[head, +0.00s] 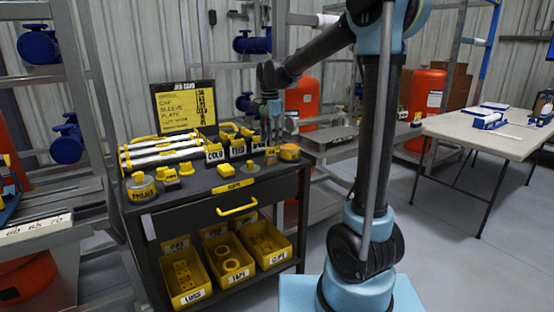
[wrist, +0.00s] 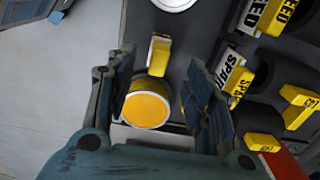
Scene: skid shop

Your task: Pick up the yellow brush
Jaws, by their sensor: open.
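A small yellow block-shaped piece (wrist: 159,52) with a pale side lies between my fingertips in the wrist view; it may be the yellow brush, but I cannot tell for sure. Just below it in that view is a round tin with a yellow-orange top (wrist: 147,108), also between my fingers. The tin (head: 289,152) stands at the right end of the dark cart top in the head view. My gripper (wrist: 160,68) is open, with one finger on each side of these things. In the head view my gripper (head: 272,128) points down above the cart's right end.
The dark cart (head: 203,192) carries several yellow tools, labelled holders (head: 216,154) close to my gripper, and a sign board (head: 183,106) behind. Yellow bins (head: 184,274) sit on its lower shelf. A pale table (head: 475,138) stands at right; racks (head: 75,205) stand at left.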

